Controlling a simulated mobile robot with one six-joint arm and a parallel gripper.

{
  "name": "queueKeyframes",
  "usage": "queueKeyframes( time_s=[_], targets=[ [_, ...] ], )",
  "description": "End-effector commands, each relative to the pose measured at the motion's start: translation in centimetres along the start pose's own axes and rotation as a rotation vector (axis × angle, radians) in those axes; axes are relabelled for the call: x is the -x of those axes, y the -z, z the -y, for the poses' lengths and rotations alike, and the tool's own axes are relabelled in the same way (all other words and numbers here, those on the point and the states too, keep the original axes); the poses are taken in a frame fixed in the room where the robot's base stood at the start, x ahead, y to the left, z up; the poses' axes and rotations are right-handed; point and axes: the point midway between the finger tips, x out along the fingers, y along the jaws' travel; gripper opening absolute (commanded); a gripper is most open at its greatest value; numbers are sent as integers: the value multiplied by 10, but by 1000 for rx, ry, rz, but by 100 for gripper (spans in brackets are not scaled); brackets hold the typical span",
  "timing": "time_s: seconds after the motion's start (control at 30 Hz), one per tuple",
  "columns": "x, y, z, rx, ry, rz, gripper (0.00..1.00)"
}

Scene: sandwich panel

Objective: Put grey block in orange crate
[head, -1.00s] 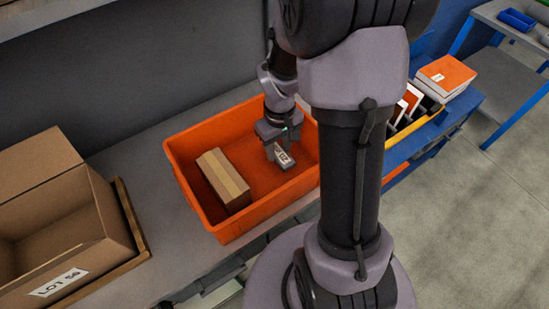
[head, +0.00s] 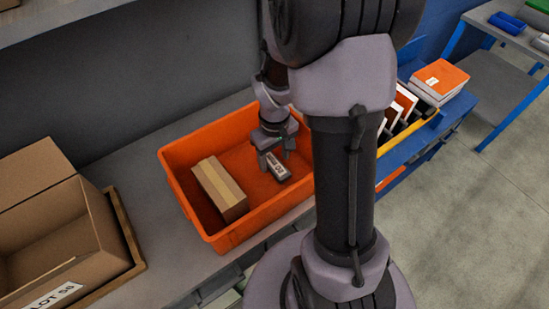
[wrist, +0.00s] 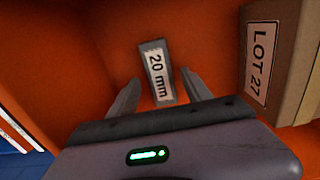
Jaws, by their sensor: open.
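The grey block (head: 277,167) lies inside the orange crate (head: 240,236), on its floor. In the wrist view the grey block (wrist: 157,72) carries a white label reading "20 mm". My gripper (head: 274,156) is above the block, inside the crate's outline. In the wrist view my gripper (wrist: 160,88) is open, with one finger on each side of the block's near end and gaps between. A cardboard box (head: 219,188) also lies in the crate, left of the block. Its "LOT 27" label shows in the wrist view (wrist: 262,60).
An open carton (head: 60,240) on a tray stands left of the crate. A blue bench (head: 440,125) at the right holds a yellow-edged rack and an orange-topped stack (head: 443,78). Bare grey worktop (head: 130,160) lies behind the crate.

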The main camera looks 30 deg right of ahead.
Motion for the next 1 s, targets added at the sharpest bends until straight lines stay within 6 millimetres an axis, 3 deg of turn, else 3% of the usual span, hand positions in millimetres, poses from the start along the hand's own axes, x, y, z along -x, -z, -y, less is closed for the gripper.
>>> queueKeyframes(
  time_s=[0.03,0.2,0.3,0.47,0.57,0.63,0.7,0.8,0.9,1.0],
  targets=[
    [19,1,0,-1,-1,-4,57],
    [69,1,0,0,-2,-4,57],
    [91,1,0,1,-2,-4,57],
    [110,0,2,-5,-1,-9,57],
    [145,-4,25,-56,-2,-82,57],
    [181,-17,54,-127,15,-173,57],
    [214,-37,87,-204,55,-269,57],
    [244,-70,125,-303,138,-383,57],
    [258,-96,149,-370,217,-453,57],
    [262,-107,159,-400,257,-480,57]
  ],
)
